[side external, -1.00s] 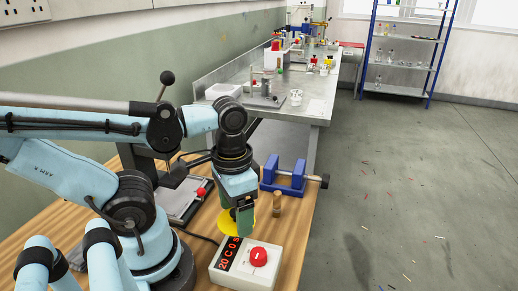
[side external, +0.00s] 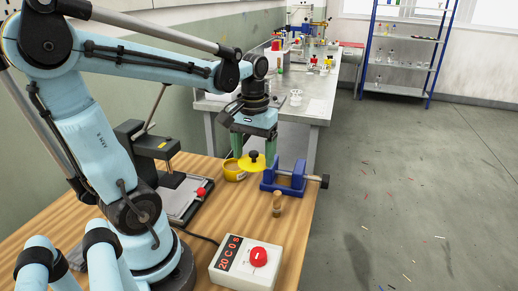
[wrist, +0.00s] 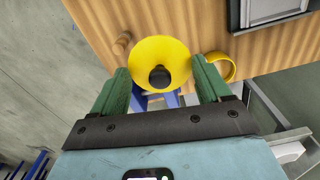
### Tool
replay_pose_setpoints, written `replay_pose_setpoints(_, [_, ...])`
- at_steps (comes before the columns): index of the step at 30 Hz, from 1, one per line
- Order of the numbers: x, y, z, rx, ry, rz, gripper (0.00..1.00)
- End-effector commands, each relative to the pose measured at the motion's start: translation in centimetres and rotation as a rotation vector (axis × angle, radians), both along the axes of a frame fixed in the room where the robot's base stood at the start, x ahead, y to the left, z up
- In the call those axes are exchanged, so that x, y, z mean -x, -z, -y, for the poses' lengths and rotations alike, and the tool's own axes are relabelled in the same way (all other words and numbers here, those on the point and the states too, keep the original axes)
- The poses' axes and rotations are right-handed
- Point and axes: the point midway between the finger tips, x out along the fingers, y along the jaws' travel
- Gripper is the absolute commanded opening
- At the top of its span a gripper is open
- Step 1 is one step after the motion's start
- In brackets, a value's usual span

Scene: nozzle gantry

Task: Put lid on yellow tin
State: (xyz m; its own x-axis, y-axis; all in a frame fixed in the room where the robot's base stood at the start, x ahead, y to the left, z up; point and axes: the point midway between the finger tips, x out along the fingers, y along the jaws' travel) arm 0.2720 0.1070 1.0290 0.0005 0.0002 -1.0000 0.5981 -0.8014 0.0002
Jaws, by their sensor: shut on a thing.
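The yellow lid (side external: 253,164), a round disc with a black knob (side external: 254,154), is held by my gripper (side external: 253,159) above the wooden bench. In the wrist view the green fingers stand on either side of the lid (wrist: 158,48), gripping its rim, with the knob (wrist: 160,78) between them. The yellow tin (side external: 234,172) stands on the bench, just left of and partly behind the lid in the side view. In the wrist view its open round rim (wrist: 232,70) shows right of the right finger. The lid is apart from the tin.
A blue vice (side external: 286,178) stands right of the lid at the bench edge. A small wooden peg (side external: 277,206) stands in front of it. A control box (side external: 247,266) with a red button is nearest the camera. A black-framed device (side external: 160,146) stands left on the bench.

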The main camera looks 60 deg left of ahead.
Motion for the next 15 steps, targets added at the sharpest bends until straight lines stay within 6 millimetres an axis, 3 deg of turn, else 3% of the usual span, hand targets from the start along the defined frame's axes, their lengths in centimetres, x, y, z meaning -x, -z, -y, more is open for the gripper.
replay_pose_setpoints(3, [-1.0, 0.4, -4.4, 0.000, -0.130, 0.000, 0.48])
replay_pose_setpoints(9, [-1.2, 1.6, -10.5, 0.000, -0.302, 0.000, 0.48])
replay_pose_setpoints(15, [-0.8, 2.4, -13.9, 0.000, -0.392, 0.000, 0.48])
